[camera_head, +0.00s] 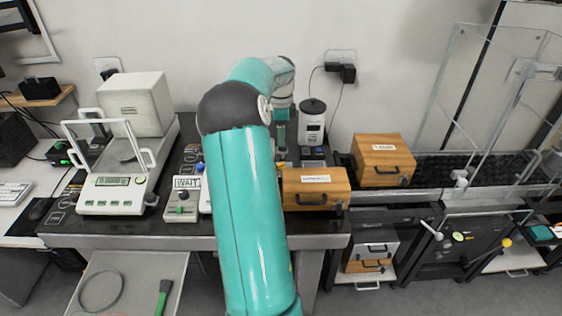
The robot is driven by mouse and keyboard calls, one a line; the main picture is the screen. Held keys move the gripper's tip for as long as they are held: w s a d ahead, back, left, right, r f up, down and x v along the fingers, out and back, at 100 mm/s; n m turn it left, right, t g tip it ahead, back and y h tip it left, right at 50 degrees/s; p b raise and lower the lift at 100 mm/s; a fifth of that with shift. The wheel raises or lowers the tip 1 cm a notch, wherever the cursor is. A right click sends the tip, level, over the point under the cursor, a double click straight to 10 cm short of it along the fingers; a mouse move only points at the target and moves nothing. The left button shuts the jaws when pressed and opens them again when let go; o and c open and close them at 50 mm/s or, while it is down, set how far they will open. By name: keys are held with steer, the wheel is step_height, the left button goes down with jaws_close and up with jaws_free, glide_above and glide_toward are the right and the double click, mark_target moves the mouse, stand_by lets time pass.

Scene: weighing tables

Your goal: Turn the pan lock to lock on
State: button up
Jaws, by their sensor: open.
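My teal arm rises through the middle of the view and bends over the back of the dark table. My gripper (281,150) points down there, open, beyond the wooden box and left of a white canister; its fingertips are small and partly hidden. No label for the pan lock is readable. At the right, a large glass-walled weighing unit has a dark front panel (470,249) with a pale-tipped lever (438,235) and a yellow-knobbed lever (507,242). Which of these is the pan lock, and its setting, I cannot tell. My gripper is well apart from both.
A white balance (112,194) with a display stands at the left, beside a small "WAIT" box (184,206). Wooden boxes (316,188) and (382,160) sit right of my arm. The white canister (312,122) stands near the wall. Part of the table is hidden behind my arm.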

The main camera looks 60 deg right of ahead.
mark_target(281, 164)
step_height(281, 164, down, 13)
steer(key=shift+r, duration=0.15)
steer(key=c, duration=1)
steer(key=shift+n, duration=1.6)
steer(key=o, duration=1)
step_height(281, 164, up, 14)
